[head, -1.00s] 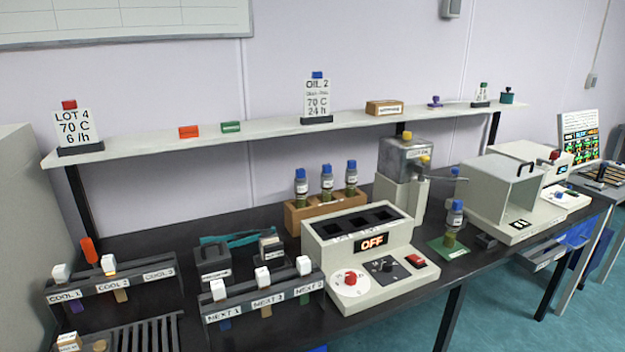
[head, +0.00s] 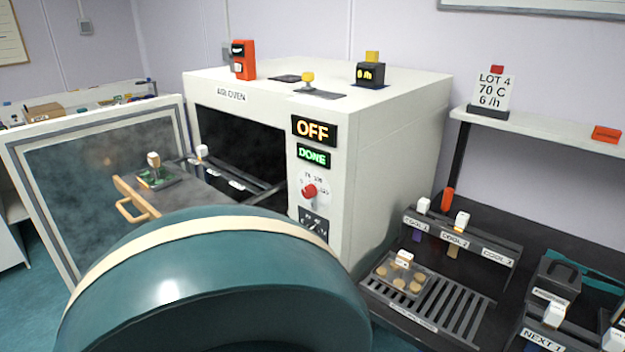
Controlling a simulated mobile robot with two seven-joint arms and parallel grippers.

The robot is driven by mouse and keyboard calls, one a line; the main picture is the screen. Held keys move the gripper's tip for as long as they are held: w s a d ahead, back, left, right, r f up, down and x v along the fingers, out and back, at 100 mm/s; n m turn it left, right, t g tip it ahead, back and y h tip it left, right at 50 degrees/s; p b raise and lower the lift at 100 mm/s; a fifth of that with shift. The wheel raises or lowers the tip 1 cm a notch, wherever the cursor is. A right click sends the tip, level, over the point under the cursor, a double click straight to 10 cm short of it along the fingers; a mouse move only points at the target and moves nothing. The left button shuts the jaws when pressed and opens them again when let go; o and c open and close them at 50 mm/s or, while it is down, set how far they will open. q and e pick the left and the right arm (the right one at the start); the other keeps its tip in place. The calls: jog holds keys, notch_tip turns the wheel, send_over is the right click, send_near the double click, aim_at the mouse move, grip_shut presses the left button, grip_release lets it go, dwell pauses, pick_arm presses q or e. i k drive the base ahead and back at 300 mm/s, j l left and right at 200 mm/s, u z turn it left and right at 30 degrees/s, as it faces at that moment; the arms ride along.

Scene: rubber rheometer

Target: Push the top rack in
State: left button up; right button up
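The white air oven (head: 400,130) stands in the middle of the head view with its glass door (head: 60,165) swung open to the left. The top rack (head: 185,200) is pulled out of the dark oven opening, with a wooden handle (head: 130,203) on its front edge. A small green tray with a white-topped piece (head: 154,172) sits on the rack. A lower part of the rack is hidden behind my large teal arm link. Neither gripper shows in the view.
The oven panel reads OFF and DONE (head: 313,157). On the oven top are a red device (head: 243,60) and a dark timer block (head: 370,73). To the right, a slatted cooling rack (head: 450,305) holds a tray of round samples (head: 400,278); labelled cool stands (head: 455,240) are behind it.

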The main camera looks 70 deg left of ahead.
aim_at(190, 191)
jog(key=u, duration=3.05)
